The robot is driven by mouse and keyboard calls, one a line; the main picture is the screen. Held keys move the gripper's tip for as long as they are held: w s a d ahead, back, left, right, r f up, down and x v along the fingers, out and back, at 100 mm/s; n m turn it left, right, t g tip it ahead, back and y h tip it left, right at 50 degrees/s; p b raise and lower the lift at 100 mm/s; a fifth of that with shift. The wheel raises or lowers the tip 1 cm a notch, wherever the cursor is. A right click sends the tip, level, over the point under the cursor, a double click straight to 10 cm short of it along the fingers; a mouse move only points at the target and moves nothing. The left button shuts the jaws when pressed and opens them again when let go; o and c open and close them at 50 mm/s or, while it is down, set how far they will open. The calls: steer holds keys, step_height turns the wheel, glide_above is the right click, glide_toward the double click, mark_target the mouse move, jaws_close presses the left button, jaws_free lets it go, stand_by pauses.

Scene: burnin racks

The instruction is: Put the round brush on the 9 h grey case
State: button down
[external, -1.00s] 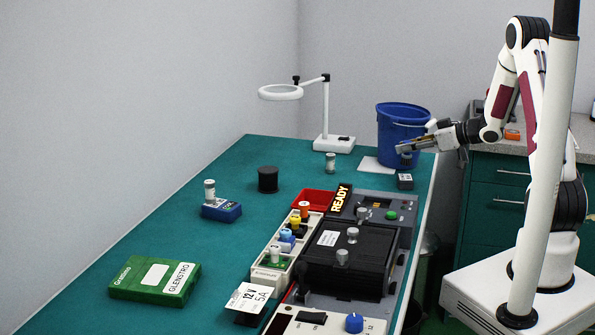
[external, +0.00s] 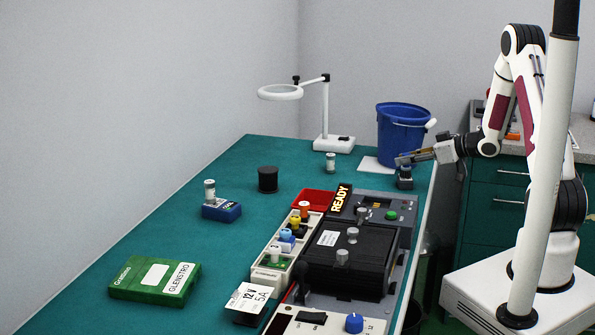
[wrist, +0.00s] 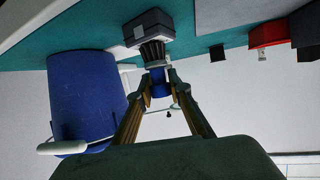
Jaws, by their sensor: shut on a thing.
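The round brush (wrist: 153,53) has dark bristles, a pale band and a blue handle. My gripper (wrist: 160,88) is shut on the blue handle, and the bristles point at a small dark grey case (wrist: 146,28) with a pale label. The label is too small to read. In the external view, my gripper (external: 402,160) is just above the grey case (external: 404,184), with the brush (external: 405,171) upright between them. The bristles are at the case's top; I cannot tell whether they touch it.
A blue bucket (external: 402,130) stands right behind my gripper, beside a white mat (external: 371,164). A small jar (external: 331,162) and a magnifier lamp (external: 326,110) are to the left. The grey test unit (external: 392,228) with a READY sign is in front. A blue case (external: 221,212) lies far left.

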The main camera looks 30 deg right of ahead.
steer(key=shift+f, duration=0.1)
steer(key=c, duration=1.9)
jaws_free()
steer(key=shift+s+d+r, duration=0.4)
steer(key=shift+s, duration=0.05)
steer(key=v, duration=1)
steer(key=shift+s+d+r, duration=0.1)
steer(key=shift+s+r, duration=0.05)
steer(key=shift+s, duration=0.15)
